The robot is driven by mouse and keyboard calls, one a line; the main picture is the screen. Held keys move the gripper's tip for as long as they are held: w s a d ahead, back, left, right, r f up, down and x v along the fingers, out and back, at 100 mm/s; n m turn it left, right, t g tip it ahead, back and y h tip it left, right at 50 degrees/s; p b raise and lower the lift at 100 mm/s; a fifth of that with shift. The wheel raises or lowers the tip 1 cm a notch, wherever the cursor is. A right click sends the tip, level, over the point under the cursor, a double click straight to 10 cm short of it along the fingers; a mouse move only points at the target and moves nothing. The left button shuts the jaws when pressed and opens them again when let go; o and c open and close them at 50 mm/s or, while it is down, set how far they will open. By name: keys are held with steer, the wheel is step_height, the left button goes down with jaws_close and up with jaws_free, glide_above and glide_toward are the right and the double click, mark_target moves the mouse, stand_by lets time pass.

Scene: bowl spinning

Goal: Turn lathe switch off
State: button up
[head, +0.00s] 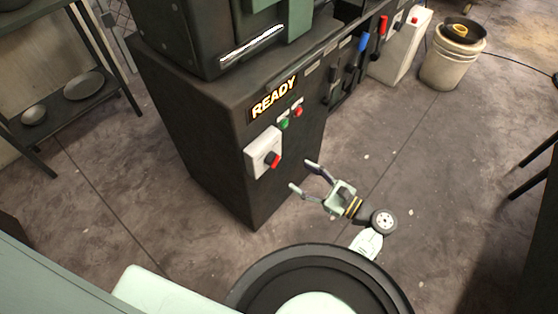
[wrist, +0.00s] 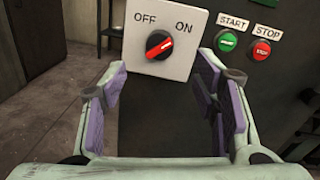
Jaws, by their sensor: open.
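The lathe switch is a red and black rotary knob (wrist: 159,45) on a white plate (wrist: 175,68) marked OFF and ON. Its red bar slants up to the right, toward the ON label. In the head view the knob (head: 272,160) sits on the plate (head: 257,146) on the lathe cabinet's side. My gripper (head: 301,177) is open and empty, in front of the cabinet and just below and right of the plate. In the wrist view the purple-padded fingers (wrist: 165,90) are spread wide, with the knob above and between them, apart from both.
Green START (wrist: 227,41) and red STOP (wrist: 261,50) buttons sit right of the switch. The dark lathe cabinet (head: 200,130) carries a READY sign (head: 273,97). A shelf with plates (head: 84,86) stands at left. A bucket (head: 450,65) stands at the back right.

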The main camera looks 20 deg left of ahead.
mark_target(273, 160)
steer(key=p+x, duration=0.1)
steer(key=x, duration=0.8)
steer(key=shift+p, duration=0.35)
steer(key=shift+a, duration=0.15)
steer(key=c, duration=1.2)
steer(key=shift+o, duration=0.2)
